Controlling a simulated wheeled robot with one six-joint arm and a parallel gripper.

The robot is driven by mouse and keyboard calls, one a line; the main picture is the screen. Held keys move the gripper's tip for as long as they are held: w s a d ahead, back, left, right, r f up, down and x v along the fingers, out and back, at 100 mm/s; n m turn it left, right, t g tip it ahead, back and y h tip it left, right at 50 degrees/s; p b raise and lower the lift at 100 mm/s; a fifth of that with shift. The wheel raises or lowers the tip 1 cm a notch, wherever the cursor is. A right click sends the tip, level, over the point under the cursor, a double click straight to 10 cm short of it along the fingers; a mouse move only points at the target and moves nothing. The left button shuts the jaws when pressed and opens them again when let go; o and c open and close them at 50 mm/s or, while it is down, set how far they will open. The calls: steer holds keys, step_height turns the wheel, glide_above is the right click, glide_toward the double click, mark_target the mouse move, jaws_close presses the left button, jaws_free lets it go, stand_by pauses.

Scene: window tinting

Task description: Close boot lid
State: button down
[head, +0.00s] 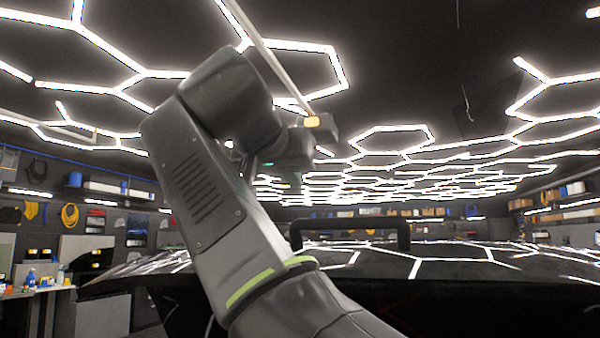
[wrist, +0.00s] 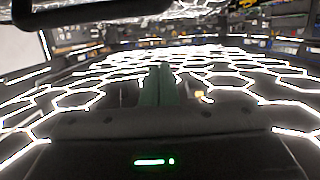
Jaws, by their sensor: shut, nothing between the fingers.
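A glossy black car panel (head: 455,262) spans the lower right of the head view and mirrors the ceiling lights. I cannot tell the boot lid apart from the rest of the bodywork, nor how far open it stands. My arm rises in front of it, its wrist end high above the panel's level. My gripper (wrist: 159,68) shows in the wrist view with its fingers together and nothing between them. Its fingers are not clear in the head view. No contact with the car shows. Bright hexagon lines fill the wrist view around the fingers.
A black bar-shaped handle (head: 350,222) stands just behind my arm. A workbench (head: 35,290) with bottles is at the left. Shelves (head: 570,200) line the walls. Hexagonal lights (head: 395,138) cover the ceiling. The air around my raised wrist looks clear.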

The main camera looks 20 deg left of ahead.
mark_target(299, 220)
steer(key=x, duration=0.5)
steer(key=shift+w+f, duration=0.1)
steer(key=shift+w, duration=0.25)
steer(key=shift+s+f+b, duration=0.15)
steer(key=shift+s+f, duration=0.25)
steer(key=shift+f, duration=0.2)
steer(key=shift+s+f+b, duration=0.15)
steer(key=shift+s+f, duration=0.3)
steer(key=shift+f, duration=0.15)
steer(key=shift+s+f, duration=0.2)
steer(key=shift+f, duration=0.3)
steer(key=shift+f, duration=0.1)
